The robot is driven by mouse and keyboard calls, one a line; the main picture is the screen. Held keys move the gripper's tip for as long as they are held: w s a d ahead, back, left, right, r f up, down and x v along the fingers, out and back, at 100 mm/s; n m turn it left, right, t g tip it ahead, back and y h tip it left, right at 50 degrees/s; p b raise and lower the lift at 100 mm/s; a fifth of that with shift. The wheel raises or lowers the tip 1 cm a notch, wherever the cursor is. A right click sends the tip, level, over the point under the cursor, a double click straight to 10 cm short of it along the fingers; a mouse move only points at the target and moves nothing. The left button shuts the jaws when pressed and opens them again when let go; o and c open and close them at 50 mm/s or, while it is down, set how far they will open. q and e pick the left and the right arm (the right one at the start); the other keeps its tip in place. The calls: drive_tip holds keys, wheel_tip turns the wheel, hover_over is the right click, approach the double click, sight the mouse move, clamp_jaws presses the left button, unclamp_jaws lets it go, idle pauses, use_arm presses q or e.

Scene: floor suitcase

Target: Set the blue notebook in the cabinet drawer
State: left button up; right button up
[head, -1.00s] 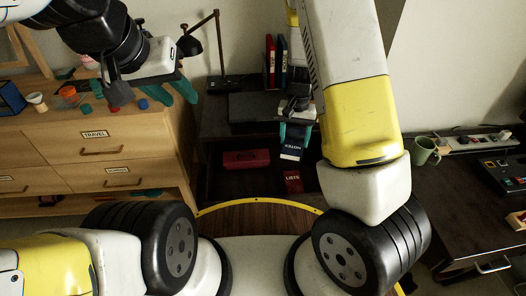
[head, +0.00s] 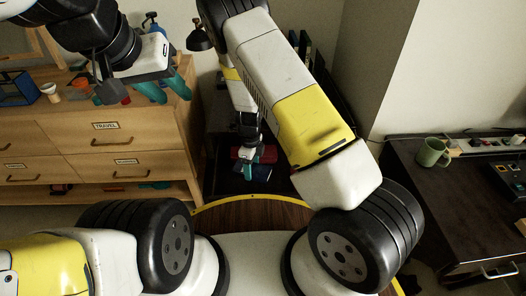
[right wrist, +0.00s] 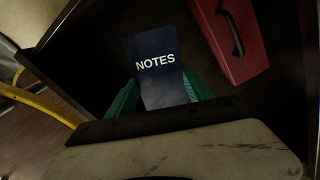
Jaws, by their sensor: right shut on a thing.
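The blue notebook (right wrist: 155,75), a dark blue cover marked NOTES, is between the teal fingers of my right gripper (right wrist: 160,95) in the right wrist view. The gripper is shut on its near end. In the head view my right gripper (head: 252,160) is low over the dark open cabinet drawer (head: 224,182). I cannot tell whether the notebook touches the drawer floor. My left gripper (head: 166,88) is open and empty, above the wooden dresser at the left.
A red case (right wrist: 238,38) with a dark handle lies in the drawer beside the notebook. The wooden dresser (head: 60,140) with small items stands at the left. A dark desk (head: 440,200) with a green mug (head: 432,153) stands at the right.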

sight(253, 184)
drive_tip(key=shift+f, duration=3.4)
drive_tip(key=shift+f, duration=0.2)
drive_tip(key=o, duration=1.5)
drive_tip(key=shift+r, duration=0.1)
